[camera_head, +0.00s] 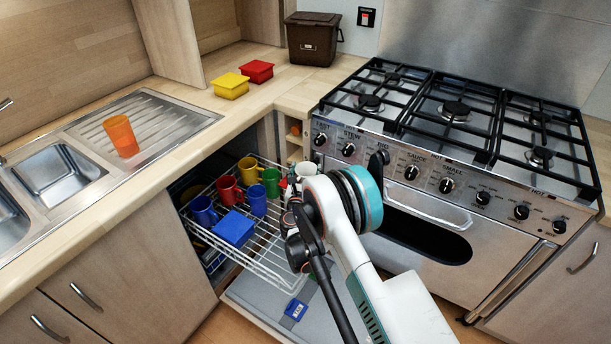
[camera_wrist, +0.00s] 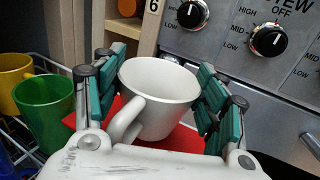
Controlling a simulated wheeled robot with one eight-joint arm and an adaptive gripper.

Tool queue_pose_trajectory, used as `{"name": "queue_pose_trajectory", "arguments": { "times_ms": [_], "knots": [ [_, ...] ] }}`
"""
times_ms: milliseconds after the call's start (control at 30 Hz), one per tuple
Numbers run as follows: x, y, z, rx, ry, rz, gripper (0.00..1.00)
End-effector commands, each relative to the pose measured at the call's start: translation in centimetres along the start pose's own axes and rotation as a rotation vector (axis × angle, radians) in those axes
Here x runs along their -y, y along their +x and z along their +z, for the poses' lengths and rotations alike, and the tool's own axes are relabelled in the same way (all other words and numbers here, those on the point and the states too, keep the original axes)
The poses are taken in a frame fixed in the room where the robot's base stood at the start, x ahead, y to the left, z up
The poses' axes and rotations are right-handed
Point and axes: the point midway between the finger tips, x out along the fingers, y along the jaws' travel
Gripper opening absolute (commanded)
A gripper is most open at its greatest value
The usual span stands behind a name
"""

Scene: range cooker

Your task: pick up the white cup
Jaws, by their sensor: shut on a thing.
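The white cup (camera_wrist: 158,92) is upright between the two green-padded fingers of my gripper (camera_wrist: 160,98) in the wrist view, its handle pointing toward my palm. My gripper is shut on it, with one finger on each side. In the head view the white cup (camera_head: 305,171) shows at the right end of the dishwasher rack (camera_head: 262,262), partly hidden behind my arm. Whether its base touches anything is hidden.
Red (camera_head: 229,190), blue (camera_head: 204,211), yellow (camera_head: 249,170) and green (camera_head: 271,182) cups and a blue box (camera_head: 233,229) stand in the rack. A red surface (camera_wrist: 190,140) lies below the white cup. The cooker front (camera_head: 440,190) is close on the right.

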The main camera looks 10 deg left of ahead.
Motion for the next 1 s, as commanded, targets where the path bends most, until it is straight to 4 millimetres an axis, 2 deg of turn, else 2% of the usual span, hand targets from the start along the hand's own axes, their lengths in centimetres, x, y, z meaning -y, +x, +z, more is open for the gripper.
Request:
{"name": "queue_pose_trajectory", "arguments": {
  "times_ms": [167,400,600,800,1000],
  "knots": [
    [0.0,0.0,4.0,0.0,0.0,0.0,0.37],
    [0.0,0.0,10.6,0.0,0.0,0.0,0.37],
    [0.0,0.0,14.9,0.0,0.0,0.0,0.37],
    [0.0,0.0,17.4,0.0,0.0,0.0,0.37],
    [0.0,0.0,18.2,0.0,0.0,0.0,0.37]
  ]
}}
